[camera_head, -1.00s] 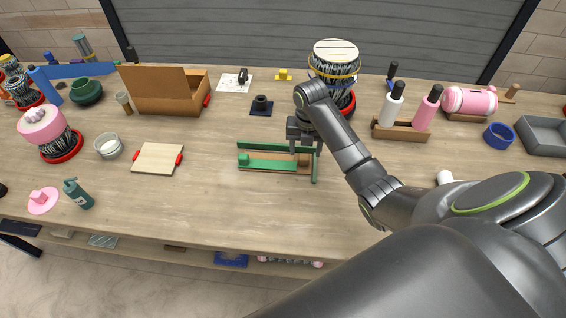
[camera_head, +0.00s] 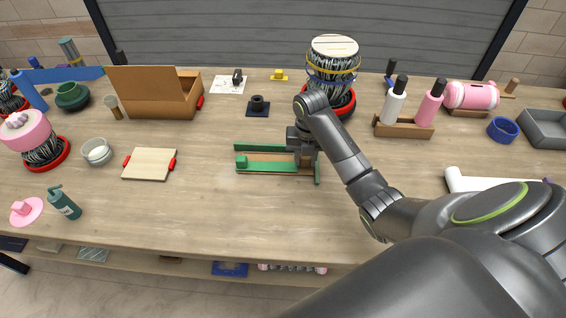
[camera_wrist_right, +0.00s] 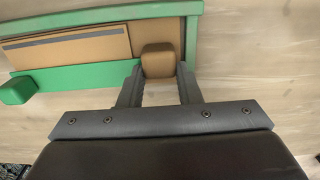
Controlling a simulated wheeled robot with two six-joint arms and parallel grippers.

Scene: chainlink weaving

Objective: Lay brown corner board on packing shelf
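A brown board (camera_wrist_right: 75,48) lies flat at the green frame (camera_head: 277,148) on the table, beside a green strip that has a green knob (camera_head: 241,162). The brown board also shows between the green strips in the head view. My right gripper (camera_wrist_right: 160,78) is lowered at the right end of the frame, and it also shows in the head view (camera_head: 307,160). Its fingers stand on either side of a brown block (camera_wrist_right: 158,60) at the board's end; whether they press on it I cannot tell. My left gripper is out of view. Which surface is the packing shelf is unclear.
A drum-like striped container (camera_head: 333,65) stands behind my right arm. A wooden holder with two bottles (camera_head: 405,128) is to its right. The table's front middle is clear.

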